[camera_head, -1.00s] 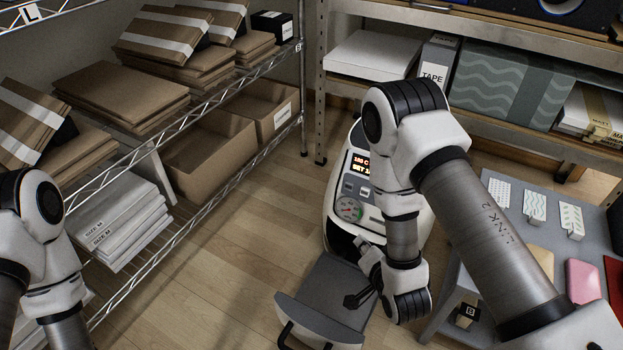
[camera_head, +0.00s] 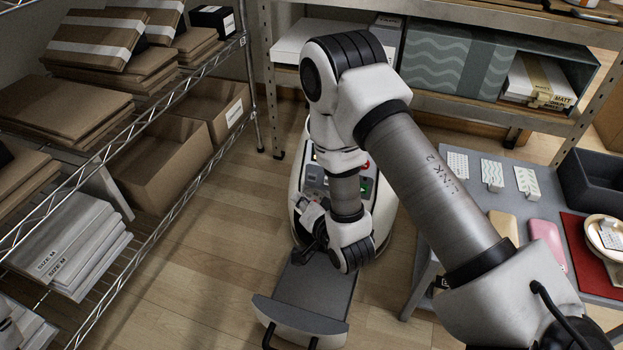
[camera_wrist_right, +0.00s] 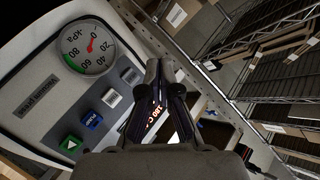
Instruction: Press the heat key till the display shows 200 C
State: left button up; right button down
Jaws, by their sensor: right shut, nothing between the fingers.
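The white press (camera_head: 297,190) stands on the floor beyond a grey platform (camera_head: 318,285). My right arm covers much of its front in the head view. In the right wrist view its panel (camera_wrist_right: 40,115) shows a round gauge (camera_wrist_right: 87,46), a green key (camera_wrist_right: 70,146), a blue key (camera_wrist_right: 91,119) and two pale keys (camera_wrist_right: 111,98) whose labels are too small to read. The lit display (camera_wrist_right: 153,122) is partly hidden behind the fingers; it seems to read 180 C. My right gripper (camera_wrist_right: 157,68) is shut and empty, close to the panel; contact with a key cannot be told.
A wire shelf (camera_head: 165,215) with boxes and parcels stands on the left. A metal rack (camera_head: 450,12) stands behind. A grey table (camera_head: 460,215) with samples and a red mat (camera_head: 585,245) is on the right. The floor (camera_head: 200,290) between is clear.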

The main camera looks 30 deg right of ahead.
aim_at(312, 177)
jog(key=shift+w+d+f, duration=0.25)
jog(key=shift+w+d, duration=0.4)
jog(key=shift+d, duration=0.1)
jog(key=shift+w+d+f, duration=0.25)
jog(key=shift+w+d, duration=0.45)
jog(key=shift+d, duration=0.1)
jog(key=shift+w+d+f, duration=0.25)
jog(key=shift+w+d, duration=0.4)
jog(key=shift+d, duration=0.1)
jog(key=shift+w+d, duration=0.25)
jog(key=shift+d, duration=0.05)
jog(key=shift+w+d+f, duration=0.15)
jog(key=shift+w+d, duration=0.15)
dwell(0.4)
jog(key=shift+a, duration=0.1)
jog(key=shift+s+a+r+p, duration=0.2)
jog(key=shift+s+a+p, duration=0.2)
jog(key=shift+s+a, duration=0.2)
